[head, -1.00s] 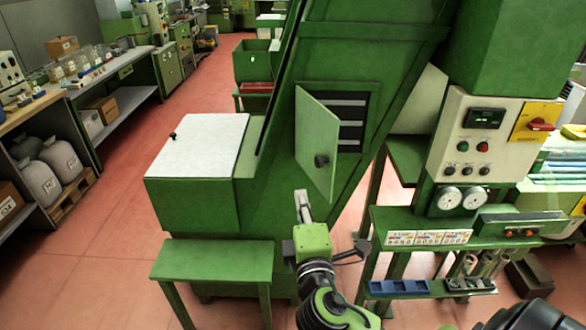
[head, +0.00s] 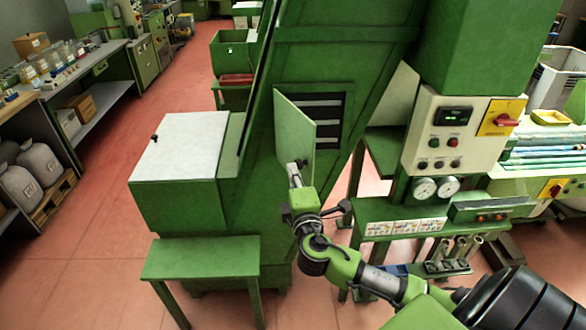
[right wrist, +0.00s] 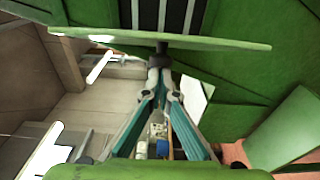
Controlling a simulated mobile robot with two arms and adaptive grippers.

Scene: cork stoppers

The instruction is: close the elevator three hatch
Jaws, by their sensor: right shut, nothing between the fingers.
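The elevator hatch (head: 294,122) is a green panel that stands swung open on the sloping green elevator housing. The opening (head: 327,108) behind it shows pale slats. My right gripper (head: 293,167) is at the lower part of the panel, near its dark knob, which it partly hides. In the right wrist view the hatch (right wrist: 235,44) shows edge-on. There the shut fingertips (right wrist: 160,64) are at the dark knob (right wrist: 161,48); I cannot tell whether they touch it. The fingers hold nothing. My left gripper is not in view.
A control panel (head: 466,100) with buttons and a yellow switch is right of the elevator. Below it is a green shelf (head: 350,212) with gauges and tubes. A white-topped green box (head: 185,145) and a low green bench (head: 200,257) stand left.

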